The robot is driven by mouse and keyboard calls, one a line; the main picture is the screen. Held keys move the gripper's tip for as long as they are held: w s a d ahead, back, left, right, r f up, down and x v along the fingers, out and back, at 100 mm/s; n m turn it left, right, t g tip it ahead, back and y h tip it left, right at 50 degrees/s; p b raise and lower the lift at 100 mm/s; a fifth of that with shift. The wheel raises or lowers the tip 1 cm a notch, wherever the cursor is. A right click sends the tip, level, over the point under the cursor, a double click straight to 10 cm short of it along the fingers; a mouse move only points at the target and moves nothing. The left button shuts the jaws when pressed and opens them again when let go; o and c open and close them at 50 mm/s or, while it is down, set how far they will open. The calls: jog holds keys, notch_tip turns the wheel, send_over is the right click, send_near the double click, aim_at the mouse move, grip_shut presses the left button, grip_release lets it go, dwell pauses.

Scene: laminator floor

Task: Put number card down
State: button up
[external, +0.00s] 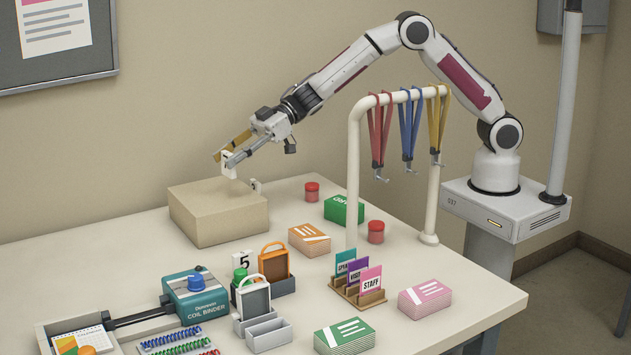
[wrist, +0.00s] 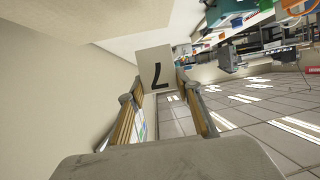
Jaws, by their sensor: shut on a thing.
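My gripper (external: 226,157) is shut on a white number card (external: 229,165), high over the left part of the table. In the wrist view the card (wrist: 154,67) stands between the fingertips (wrist: 155,88) and carries a dark 7. The held card is just above the back of a plain beige block (external: 218,214); I cannot tell whether it touches the block. A small white piece with a dark mark (external: 255,185) shows at the block's back edge, partly hidden. Another white card marked 5 (external: 243,262) stands near the coil binder.
A teal coil binder (external: 195,295) and dark holder with an orange-framed tag (external: 274,262) stand in front. A white rail (external: 354,180) with hanging lanyards stands to the right. Card stacks (external: 309,239) and red-lidded jars (external: 312,191) lie between. The table's left back is clear.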

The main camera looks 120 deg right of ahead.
jog(key=w+d+r+m+h, duration=0.1)
jog(key=w+d+r, duration=0.2)
jog(key=shift+d+r+h, duration=0.3)
jog(key=shift+d+r, duration=0.05)
dwell(0.5)
send_over(213, 198)
jog(key=shift+f, duration=3.15)
jog(key=shift+f, duration=1.85)
jog(key=shift+f, duration=0.15)
